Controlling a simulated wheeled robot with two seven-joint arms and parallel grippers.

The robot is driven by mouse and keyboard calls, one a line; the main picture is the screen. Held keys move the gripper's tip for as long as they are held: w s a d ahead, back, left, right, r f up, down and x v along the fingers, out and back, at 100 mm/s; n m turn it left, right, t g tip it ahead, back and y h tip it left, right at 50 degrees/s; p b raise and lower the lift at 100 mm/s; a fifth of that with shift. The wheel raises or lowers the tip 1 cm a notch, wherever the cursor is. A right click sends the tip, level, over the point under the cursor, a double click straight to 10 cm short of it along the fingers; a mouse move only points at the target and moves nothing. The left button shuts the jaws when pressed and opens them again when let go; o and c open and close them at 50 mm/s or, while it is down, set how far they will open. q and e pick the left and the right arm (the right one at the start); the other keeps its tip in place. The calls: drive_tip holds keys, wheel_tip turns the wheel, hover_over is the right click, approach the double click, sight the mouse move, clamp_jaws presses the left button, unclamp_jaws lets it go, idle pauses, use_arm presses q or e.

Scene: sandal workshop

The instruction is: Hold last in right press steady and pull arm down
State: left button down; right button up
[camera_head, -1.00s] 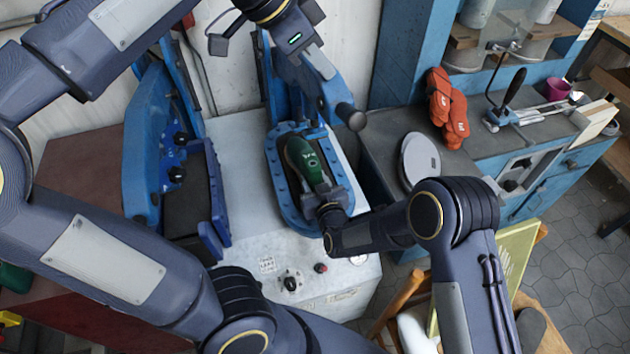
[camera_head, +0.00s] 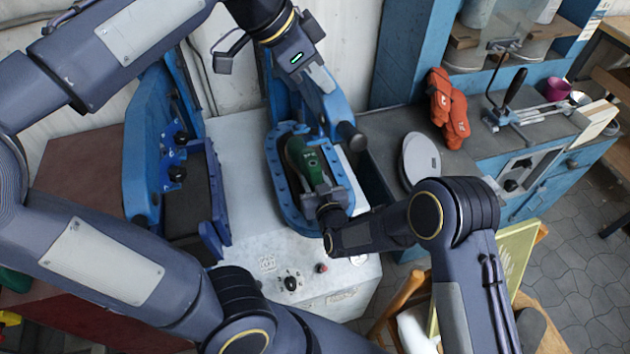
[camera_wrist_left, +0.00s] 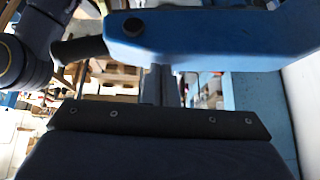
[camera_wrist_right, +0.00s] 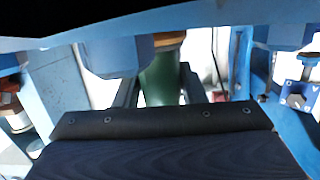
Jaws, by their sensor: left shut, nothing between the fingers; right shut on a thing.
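The green last (camera_head: 305,158) sits in the blue oval bed of the right press (camera_head: 278,190). My right gripper (camera_head: 322,188) is shut on the last's near end. In the right wrist view the last (camera_wrist_right: 160,80) stands between the two fingers. The right press's blue arm (camera_head: 338,108) slants over the bed's far end, with a dark handle (camera_head: 350,136) at its tip. My left gripper (camera_head: 316,80) is shut and empty against or just above this arm. In the left wrist view the arm (camera_wrist_left: 210,38) crosses in front of the fingertips; exact contact is unclear.
The left press (camera_head: 180,190) stands beside it, its upper part raised. Knobs sit on the machine's front panel (camera_head: 290,284). To the right, a bench carries a round grey disc (camera_head: 421,160), orange gloves (camera_head: 448,108) and a lever tool (camera_head: 514,90).

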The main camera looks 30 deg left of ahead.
sight(322, 119)
use_arm(q)
drive_tip(key=shift+f, duration=0.15)
drive_tip(key=shift+s+d+f, duration=0.15)
drive_tip(key=shift+d+f, duration=0.05)
drive_tip(key=shift+f, duration=0.4)
drive_tip(key=shift+s+d+f, duration=0.15)
drive_tip(key=shift+d+f, duration=0.05)
drive_tip(key=shift+f, duration=0.35)
drive_tip(key=shift+s+d+f, duration=0.15)
drive_tip(key=shift+f, duration=0.45)
drive_tip(key=shift+s+d+f, duration=0.1)
drive_tip(key=shift+d+f, duration=0.05)
drive_tip(key=shift+f, duration=0.45)
drive_tip(key=shift+s+d+f, duration=0.15)
drive_tip(key=shift+f, duration=0.5)
drive_tip(key=shift+s+d+f, duration=0.1)
drive_tip(key=shift+d+f, duration=0.05)
drive_tip(key=shift+f, duration=0.45)
drive_tip(key=shift+r, duration=0.15)
drive_tip(key=shift+r, duration=3.4)
